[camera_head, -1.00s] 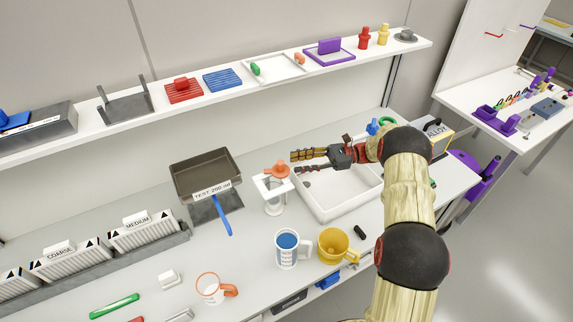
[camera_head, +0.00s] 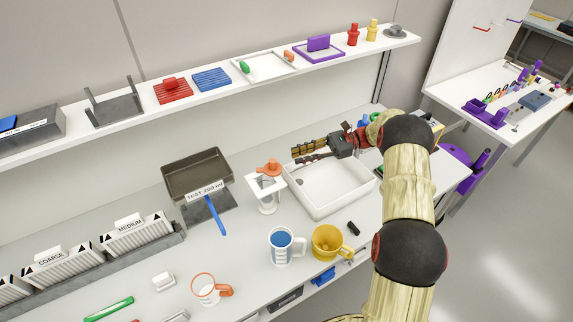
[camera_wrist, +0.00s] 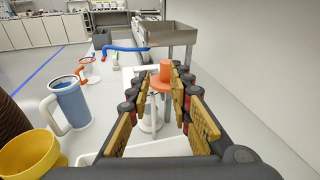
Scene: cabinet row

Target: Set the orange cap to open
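The orange cap (camera_head: 269,168) sits on top of a white stand (camera_head: 266,202) on the bench, left of the white tray. My gripper (camera_head: 294,156) is just right of the cap and hangs above the tray, apart from the cap. In the wrist view the orange cap (camera_wrist: 162,75) shows ahead, between my two spread fingers (camera_wrist: 160,80). The fingers are open with nothing held. They hide part of the cap's edges and the stand in that view.
The white tray (camera_head: 318,207) lies below my gripper. A raised grey pan (camera_head: 190,165) with a blue handle stands left of the cap. A blue mug (camera_head: 282,262) and a yellow mug (camera_head: 325,252) stand in front. The shelf (camera_head: 215,103) runs along the back.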

